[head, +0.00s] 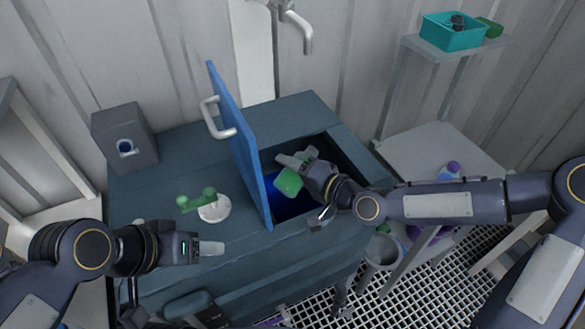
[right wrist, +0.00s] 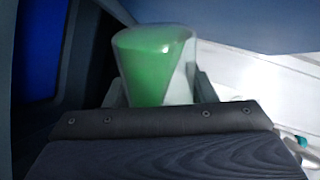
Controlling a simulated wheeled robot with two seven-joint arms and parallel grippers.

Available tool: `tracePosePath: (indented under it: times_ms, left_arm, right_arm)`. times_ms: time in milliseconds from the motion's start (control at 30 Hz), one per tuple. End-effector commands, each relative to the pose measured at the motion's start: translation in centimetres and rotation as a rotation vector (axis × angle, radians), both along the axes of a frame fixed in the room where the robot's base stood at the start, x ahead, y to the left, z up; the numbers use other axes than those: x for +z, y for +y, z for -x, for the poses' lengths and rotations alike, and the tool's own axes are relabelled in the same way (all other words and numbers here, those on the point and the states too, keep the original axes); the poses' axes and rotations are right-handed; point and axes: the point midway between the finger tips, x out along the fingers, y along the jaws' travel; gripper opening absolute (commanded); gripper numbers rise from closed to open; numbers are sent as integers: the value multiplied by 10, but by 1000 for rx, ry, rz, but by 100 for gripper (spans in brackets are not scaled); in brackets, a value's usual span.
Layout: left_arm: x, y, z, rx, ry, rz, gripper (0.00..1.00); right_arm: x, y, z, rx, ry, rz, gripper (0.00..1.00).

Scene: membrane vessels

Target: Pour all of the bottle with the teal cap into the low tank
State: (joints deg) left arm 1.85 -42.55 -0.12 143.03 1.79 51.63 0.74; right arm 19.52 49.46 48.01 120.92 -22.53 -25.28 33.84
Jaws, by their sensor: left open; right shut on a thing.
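The low tank (head: 345,158) is a dark blue-grey chest with a square opening. Its blue lid (head: 238,140) stands upright, and deep blue shows inside the opening. My right gripper (head: 292,172) is shut on a green bottle (head: 288,182) over the opening. In the right wrist view the bottle (right wrist: 155,65) is see-through with green contents, wedged between the fingers. I see no cap on it, and its mouth is hidden. I cannot tell whether liquid is flowing. My left gripper (head: 210,248) is open and empty over the front left of the chest top.
A green valve handle (head: 196,199) on a white round base sits left of the lid. A grey box (head: 124,140) stands at the back left. A tap (head: 298,28) hangs above. A teal bin (head: 452,33) stands on a high shelf at the right. A pale side table (head: 430,160) is right of the chest.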

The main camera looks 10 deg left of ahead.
Motion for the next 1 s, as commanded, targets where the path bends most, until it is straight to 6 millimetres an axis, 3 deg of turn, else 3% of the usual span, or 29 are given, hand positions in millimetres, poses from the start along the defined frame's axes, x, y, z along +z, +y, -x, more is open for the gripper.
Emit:
tracePosePath:
  times_ms: [500, 1000]
  left_arm:
    - [14, 0, 0, 0, 0, 0, 56]
    - [15, 0, 0, 0, 0, 0, 56]
  right_arm:
    - [11, -8, -15, -1, 127, -70, 19]
    - [12, -9, -17, 1, 152, -82, 19]
